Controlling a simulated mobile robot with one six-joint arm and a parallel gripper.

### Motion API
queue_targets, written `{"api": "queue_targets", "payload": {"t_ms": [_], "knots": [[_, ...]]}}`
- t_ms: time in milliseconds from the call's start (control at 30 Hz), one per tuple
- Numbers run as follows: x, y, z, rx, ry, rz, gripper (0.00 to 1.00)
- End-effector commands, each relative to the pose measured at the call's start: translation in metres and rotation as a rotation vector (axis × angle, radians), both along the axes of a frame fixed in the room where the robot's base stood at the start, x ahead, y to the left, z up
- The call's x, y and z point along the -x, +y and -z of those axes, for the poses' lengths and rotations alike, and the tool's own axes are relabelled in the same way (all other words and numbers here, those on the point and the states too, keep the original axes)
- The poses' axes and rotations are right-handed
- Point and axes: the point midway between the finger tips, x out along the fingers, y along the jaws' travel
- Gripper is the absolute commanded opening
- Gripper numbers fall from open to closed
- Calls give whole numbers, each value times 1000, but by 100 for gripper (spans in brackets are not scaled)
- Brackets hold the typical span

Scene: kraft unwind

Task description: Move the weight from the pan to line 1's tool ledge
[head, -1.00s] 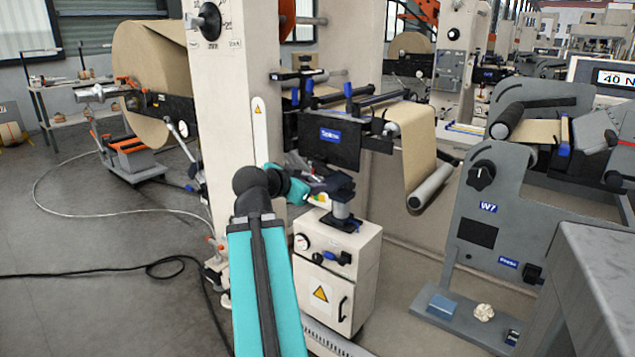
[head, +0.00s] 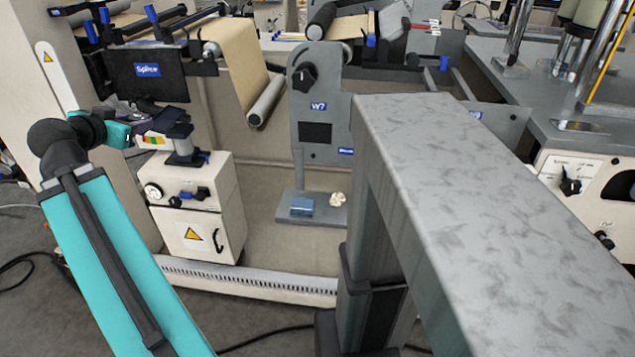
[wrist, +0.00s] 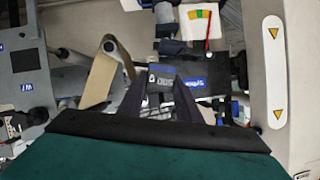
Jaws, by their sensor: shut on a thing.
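In the wrist view my gripper (wrist: 160,98) has its two dark fingers closed around a small dark block with a blue, white-lettered top, which I take as the weight (wrist: 161,76). In the head view my gripper sits beside a dark pan-like plate (head: 176,117) on a post above a cream cabinet. The weight cannot be made out there, and whether it touches the pan cannot be told. No ledge is clearly marked as line 1's tool ledge.
A cream cabinet (head: 200,215) stands below my gripper, with a splicer panel (head: 148,74) behind it. A large grey slab (head: 450,160) fills the right foreground.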

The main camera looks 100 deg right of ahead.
Motion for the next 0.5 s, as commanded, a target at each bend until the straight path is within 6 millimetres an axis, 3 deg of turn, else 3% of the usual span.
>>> {"api": "queue_targets", "payload": {"t_ms": [33,500], "knots": [[0,0,-12,3,0,0,0],[0,0,-75,3,0,0,0]]}}
